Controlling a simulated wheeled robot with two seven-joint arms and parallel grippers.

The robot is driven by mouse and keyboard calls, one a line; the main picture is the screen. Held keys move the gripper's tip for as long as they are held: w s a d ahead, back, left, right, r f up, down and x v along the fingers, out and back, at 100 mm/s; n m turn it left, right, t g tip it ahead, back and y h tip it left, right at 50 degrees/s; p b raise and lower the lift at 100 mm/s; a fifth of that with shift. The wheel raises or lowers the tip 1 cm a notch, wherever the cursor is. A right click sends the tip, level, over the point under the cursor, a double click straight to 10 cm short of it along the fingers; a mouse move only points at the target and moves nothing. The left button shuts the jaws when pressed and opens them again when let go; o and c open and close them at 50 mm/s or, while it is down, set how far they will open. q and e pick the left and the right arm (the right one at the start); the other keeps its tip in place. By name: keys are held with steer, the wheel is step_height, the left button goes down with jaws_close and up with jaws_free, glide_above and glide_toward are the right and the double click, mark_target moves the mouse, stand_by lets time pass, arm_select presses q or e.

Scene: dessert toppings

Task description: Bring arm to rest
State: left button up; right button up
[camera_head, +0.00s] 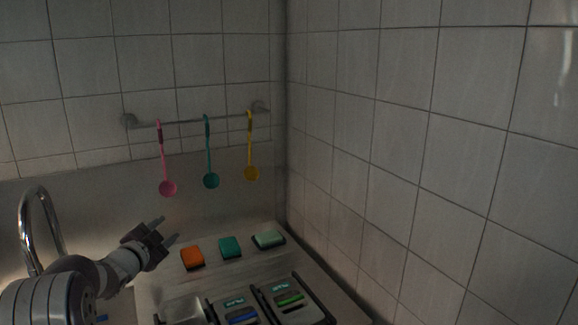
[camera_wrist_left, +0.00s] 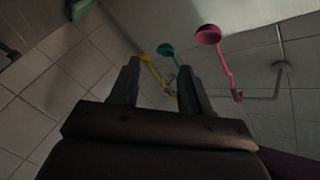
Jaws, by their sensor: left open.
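My left arm comes in from the lower left in the head view. My left gripper (camera_head: 165,231) is open and empty above the counter, below and left of the hanging pink ladle. Its two fingers also show apart in the left wrist view (camera_wrist_left: 158,88), with nothing between them held. My right gripper is in neither view.
Pink (camera_head: 167,187), teal (camera_head: 210,180) and yellow (camera_head: 251,172) ladles hang from a wall rail (camera_head: 185,122). Orange (camera_head: 192,256), teal (camera_head: 230,247) and pale green (camera_head: 268,238) blocks sit on the counter. A curved faucet (camera_head: 40,192) stands left. Trays (camera_head: 322,311) lie in front.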

arm_select(q)
steer(key=s+d+f+n+g+y+p, duration=0.1)
steer(key=s+d+f+n+g, duration=0.2)
steer(key=s, duration=1)
steer(key=s+d+f+n+g+y+p, duration=0.1)
steer(key=s+d+f+n+g, duration=0.3)
steer(key=s, duration=0.9)
steer(key=s+d+f+n+g+y+p, duration=0.1)
steer(key=s+d+f+n+g+p, duration=0.2)
steer(key=s+g, duration=0.5)
steer(key=s+d+n, duration=0.1)
steer(key=s+d, duration=0.1)
steer(key=s, duration=0.4)
steer(key=shift+d+f+n+y, duration=0.3)
steer(key=shift+d+f+n, duration=0.05)
steer(key=shift+d+n, duration=0.05)
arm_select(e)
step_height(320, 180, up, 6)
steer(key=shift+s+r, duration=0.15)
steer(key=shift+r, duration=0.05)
